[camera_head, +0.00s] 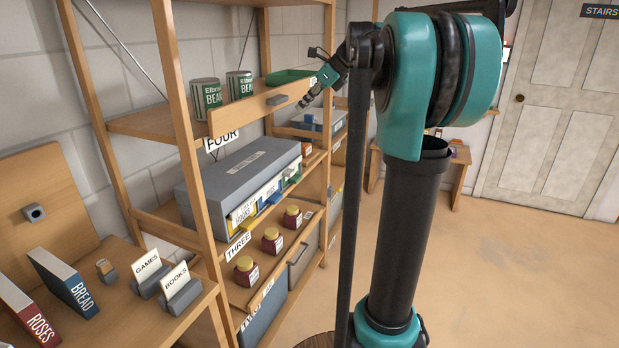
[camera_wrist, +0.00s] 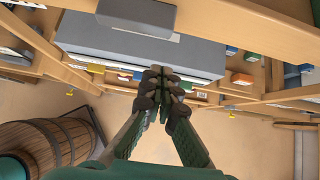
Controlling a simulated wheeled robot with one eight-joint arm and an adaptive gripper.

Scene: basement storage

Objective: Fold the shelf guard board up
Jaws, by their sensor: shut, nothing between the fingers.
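The shelf guard board (camera_head: 240,113) is a long wooden strip along the front of the shelf marked FOUR. In the wrist view a grey block, seemingly this tab (camera_wrist: 137,14), shows at the top. My gripper (camera_head: 304,102) is just right of the tab, with a small apparent gap. Its fingers (camera_wrist: 160,75) are together and empty in the wrist view, below the tab.
A large grey box (camera_head: 235,180) is below, over several binders. Red jars (camera_head: 271,240) line a lower shelf. A barrel (camera_wrist: 45,145) stands on the floor. Open floor lies right.

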